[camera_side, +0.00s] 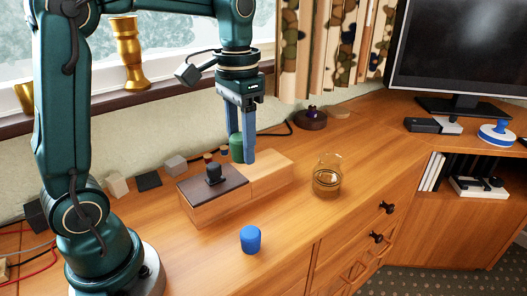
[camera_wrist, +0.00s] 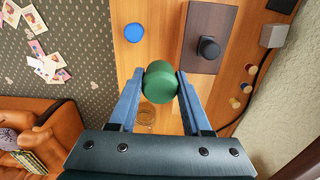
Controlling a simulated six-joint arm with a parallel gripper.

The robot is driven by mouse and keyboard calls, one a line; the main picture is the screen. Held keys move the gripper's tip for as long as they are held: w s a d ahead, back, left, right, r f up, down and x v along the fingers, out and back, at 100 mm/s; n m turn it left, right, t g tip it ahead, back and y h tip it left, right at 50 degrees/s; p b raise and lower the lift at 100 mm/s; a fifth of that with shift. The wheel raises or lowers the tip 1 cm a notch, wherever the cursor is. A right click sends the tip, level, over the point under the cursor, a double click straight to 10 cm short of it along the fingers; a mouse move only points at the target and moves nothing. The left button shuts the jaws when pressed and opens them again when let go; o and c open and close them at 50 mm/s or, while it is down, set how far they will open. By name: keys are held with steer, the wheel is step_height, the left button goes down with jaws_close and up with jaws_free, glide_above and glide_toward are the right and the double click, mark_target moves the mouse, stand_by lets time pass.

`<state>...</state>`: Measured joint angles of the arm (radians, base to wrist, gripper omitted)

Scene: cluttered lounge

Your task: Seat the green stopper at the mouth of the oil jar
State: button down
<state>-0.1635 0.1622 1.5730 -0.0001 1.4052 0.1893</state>
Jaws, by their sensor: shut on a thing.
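The green stopper (camera_side: 237,148) is a dark green cylinder. My gripper (camera_side: 243,157) is shut on it and holds it above the wooden box, near the box's back edge. In the wrist view the stopper (camera_wrist: 160,82) sits between the two blue fingertips. The oil jar (camera_side: 327,177) is clear glass with amber oil in its lower part. It stands upright on the wooden top, to the right of my gripper and apart from it. In the wrist view the jar (camera_wrist: 147,116) shows only partly, behind the stopper and the fingers.
A wooden box with a dark panel (camera_side: 200,194) and black knob (camera_side: 214,173) lies below my gripper. A blue cylinder (camera_side: 250,239) stands near the front edge. Small blocks (camera_side: 117,185) line the wall. A monitor (camera_side: 460,50) stands far right. The top around the jar is clear.

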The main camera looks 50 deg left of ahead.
steer(key=shift+s+d, duration=0.1)
steer(key=shift+s, duration=0.15)
steer(key=shift+w+r, duration=0.1)
steer(key=shift+w, duration=0.15)
steer(key=w+d+f, duration=0.1)
steer(key=w+f, duration=0.4)
steer(key=w, duration=0.2)
glide_above(276, 216)
step_height(276, 216, down, 8)
steer(key=shift+r, duration=0.1)
steer(key=shift+f, duration=2)
steer(key=shift+f, duration=0.15)
steer(key=shift+c, duration=1.8)
jaws_free()
